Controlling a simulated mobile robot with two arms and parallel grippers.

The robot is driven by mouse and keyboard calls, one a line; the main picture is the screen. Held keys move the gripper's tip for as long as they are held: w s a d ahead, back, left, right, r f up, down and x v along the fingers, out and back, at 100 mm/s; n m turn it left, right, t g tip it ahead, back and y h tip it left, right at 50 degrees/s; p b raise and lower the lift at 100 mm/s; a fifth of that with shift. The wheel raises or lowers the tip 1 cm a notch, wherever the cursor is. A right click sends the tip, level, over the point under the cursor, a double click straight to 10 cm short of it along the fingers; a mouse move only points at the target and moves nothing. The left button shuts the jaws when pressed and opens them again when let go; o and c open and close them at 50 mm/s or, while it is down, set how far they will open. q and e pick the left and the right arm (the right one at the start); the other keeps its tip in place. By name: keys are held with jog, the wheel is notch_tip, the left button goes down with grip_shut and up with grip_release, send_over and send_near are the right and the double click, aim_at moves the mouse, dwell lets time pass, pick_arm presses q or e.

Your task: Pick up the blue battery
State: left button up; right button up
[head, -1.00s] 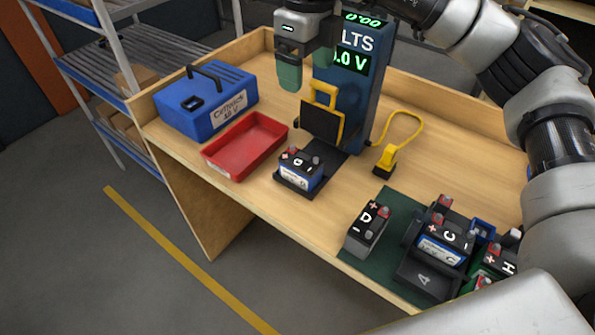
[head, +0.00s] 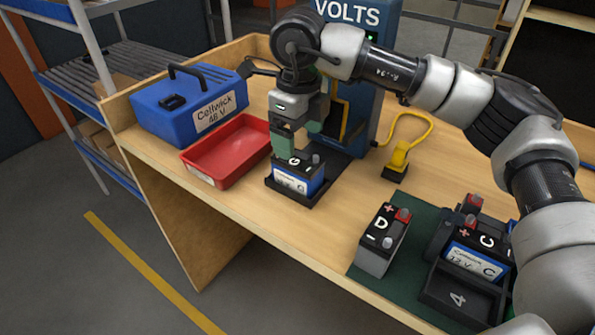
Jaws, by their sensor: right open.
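A blue-fronted battery (head: 300,182) with a black top marked G sits upright in a small black tray (head: 288,199) in front of the tester. My right gripper (head: 286,150) points down just over the back left of this battery's top, jaws open. Its green-grey fingers hide part of the top, and I cannot tell whether they touch it. Another battery with a blue label, marked C (head: 480,254), stands in a black holder at the lower right. My left gripper does not show.
A blue tester marked VOLTS (head: 345,12) stands behind my gripper. A red tray (head: 205,170) and a blue case (head: 165,105) are to the left. A yellow-handled plug (head: 397,160) and a grey battery marked D (head: 380,240) are to the right.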

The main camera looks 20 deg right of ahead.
aim_at(297, 158)
notch_tip(297, 158, down, 6)
jog(key=shift+a+r+p, duration=0.1)
jog(key=shift+r+p, duration=0.05)
jog(key=shift+p, duration=0.55)
jog(key=shift+c, duration=0.3)
jog(key=c, duration=1.1)
jog(key=shift+r, duration=0.1)
